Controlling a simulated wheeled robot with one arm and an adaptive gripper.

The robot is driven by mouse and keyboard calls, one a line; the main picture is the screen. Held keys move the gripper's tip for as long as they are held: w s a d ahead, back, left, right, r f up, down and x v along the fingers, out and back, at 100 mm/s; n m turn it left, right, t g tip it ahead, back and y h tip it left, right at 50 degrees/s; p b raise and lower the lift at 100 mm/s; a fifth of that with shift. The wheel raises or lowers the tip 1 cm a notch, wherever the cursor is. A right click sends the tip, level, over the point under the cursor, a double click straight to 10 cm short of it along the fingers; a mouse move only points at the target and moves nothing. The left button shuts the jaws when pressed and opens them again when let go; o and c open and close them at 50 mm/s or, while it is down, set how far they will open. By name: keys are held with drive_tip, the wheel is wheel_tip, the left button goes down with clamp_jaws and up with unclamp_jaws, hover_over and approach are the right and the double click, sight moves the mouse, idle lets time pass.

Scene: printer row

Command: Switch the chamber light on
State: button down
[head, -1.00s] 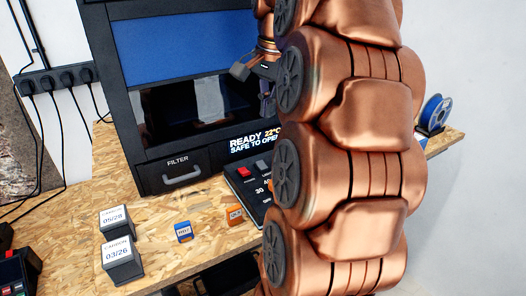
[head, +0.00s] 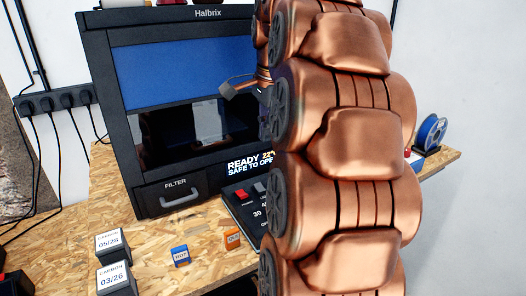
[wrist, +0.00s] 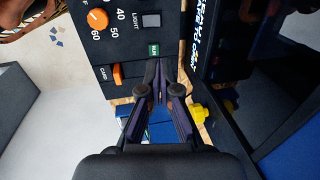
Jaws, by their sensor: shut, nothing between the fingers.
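The control panel (head: 236,199) stands in front of the printer, partly behind my arm in the head view. In the wrist view the panel (wrist: 135,50) is at the top. Its grey rocker switch (wrist: 151,20), labelled LIGHT, is near the top edge. I cannot tell which way it is set. My gripper (wrist: 160,68) is shut and empty, its fingertips below the LIGHT switch in the picture and apart from it.
On the panel are an orange dial (wrist: 97,18) and an orange piece (wrist: 118,75) by the CARD label. The printer (head: 165,110) rises behind. A yellow knob (wrist: 199,112) is right of my fingers.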

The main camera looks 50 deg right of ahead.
sight(260, 182)
drive_tip(key=shift+w+d+f+p, duration=0.15)
drive_tip(key=shift+w+f+p, duration=0.4)
drive_tip(key=shift+f, duration=1.65)
drive_tip(key=shift+w+d+f+p, duration=0.15)
drive_tip(key=shift+f+p, duration=0.65)
drive_tip(key=shift+f, duration=1.4)
drive_tip(key=shift+w+d+f+p, duration=0.1)
drive_tip(key=shift+w+f+p, duration=0.5)
drive_tip(key=shift+f, duration=1.6)
drive_tip(key=shift+s, duration=0.15)
drive_tip(key=shift+f, duration=0.15)
drive_tip(key=shift+d+f+g, duration=0.1)
drive_tip(key=shift+f+g, duration=0.15)
drive_tip(key=shift+g, duration=0.05)
drive_tip(key=shift+r, duration=0.1)
drive_tip(key=shift+s+a+r+b, duration=0.2)
drive_tip(key=shift+s+a+b, duration=0.1)
drive_tip(key=shift+s+b, duration=0.3)
drive_tip(key=shift+r, duration=0.1)
